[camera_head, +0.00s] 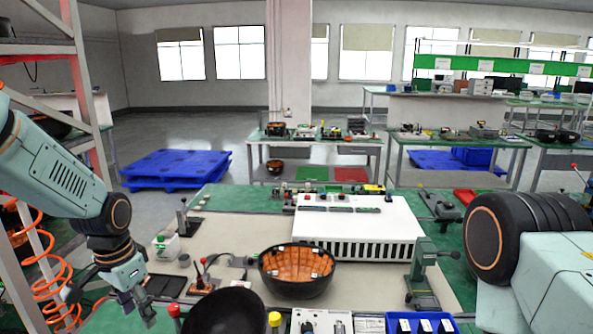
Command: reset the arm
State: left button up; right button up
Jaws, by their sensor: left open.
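My left arm comes in from the left edge and bends down at its dark joint. Its gripper (136,308) hangs fingers down at the lower left, beside the front left part of the workbench (225,228). Its fingers are apart and I see nothing between them. A dark flat tray (165,287) lies just right of it. Of my right arm, only large pale and black links show at the lower right; its gripper is out of the frame.
A black bowl with orange lining (297,270) stands mid-bench, before a white slotted box (358,232). A green press (422,275) stands right of it. Blue bins (420,323) are at the front edge. A metal rack (75,60) with orange coiled hose (45,265) is left.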

pick_arm(q)
jog(key=s+d+f+n+t+b, duration=0.2)
jog(key=s+d+f+b, duration=0.1)
jog(key=f, duration=0.6)
jog(key=s+d+f+n+t+b, duration=0.2)
jog(key=d+f+n+b, duration=0.1)
jog(key=f, duration=0.5)
jog(key=s+d+f+n+g+b, duration=0.1)
jog(key=s+f+g+b, duration=0.3)
jog(key=s+f+b, duration=1.1)
jog(key=s+f, duration=1)
jog(key=s, duration=0.3)
jog(key=shift+s+d+g, duration=0.3)
jog(key=shift+s+g, duration=0.05)
jog(key=shift+g, duration=0.05)
